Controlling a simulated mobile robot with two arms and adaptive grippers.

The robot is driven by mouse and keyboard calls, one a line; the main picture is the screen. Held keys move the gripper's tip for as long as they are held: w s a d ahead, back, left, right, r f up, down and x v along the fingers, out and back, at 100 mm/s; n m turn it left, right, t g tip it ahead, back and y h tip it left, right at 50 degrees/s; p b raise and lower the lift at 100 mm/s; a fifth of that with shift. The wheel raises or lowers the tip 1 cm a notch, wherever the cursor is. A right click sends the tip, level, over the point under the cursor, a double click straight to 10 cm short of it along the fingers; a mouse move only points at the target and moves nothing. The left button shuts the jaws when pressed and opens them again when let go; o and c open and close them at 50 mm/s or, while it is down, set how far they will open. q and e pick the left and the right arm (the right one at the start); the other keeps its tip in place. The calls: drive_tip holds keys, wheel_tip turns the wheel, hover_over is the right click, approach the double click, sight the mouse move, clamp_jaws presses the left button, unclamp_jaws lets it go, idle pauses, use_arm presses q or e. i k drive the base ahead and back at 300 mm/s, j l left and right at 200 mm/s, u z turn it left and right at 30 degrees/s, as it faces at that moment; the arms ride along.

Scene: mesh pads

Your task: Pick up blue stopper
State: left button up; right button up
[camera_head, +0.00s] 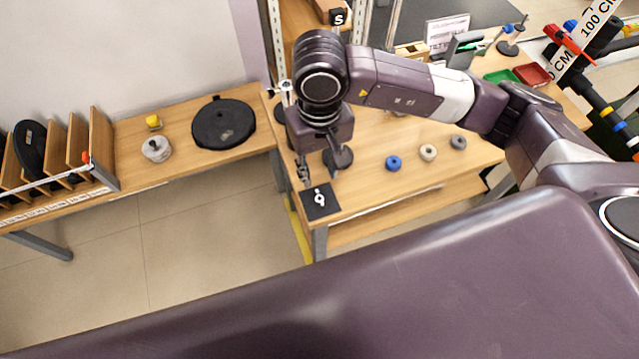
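A blue stopper (393,162), small and round with a dark centre, stands on the wooden table (375,188). It is at the left end of a short row with a cream stopper (428,152) and a grey stopper (458,142). My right gripper (321,168) points down over the table's left end, left of the blue stopper and apart from it. Its two fingers look spread, with nothing seen between them. My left gripper is out of view.
A black square pad (320,212) with a small white piece lies below my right gripper. Green (500,76) and red (533,74) trays sit at the back right. A lower bench at left holds a black disc (223,122). Table between pad and blue stopper is clear.

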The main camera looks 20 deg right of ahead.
sight(393, 162)
drive_tip(key=z, duration=1.2)
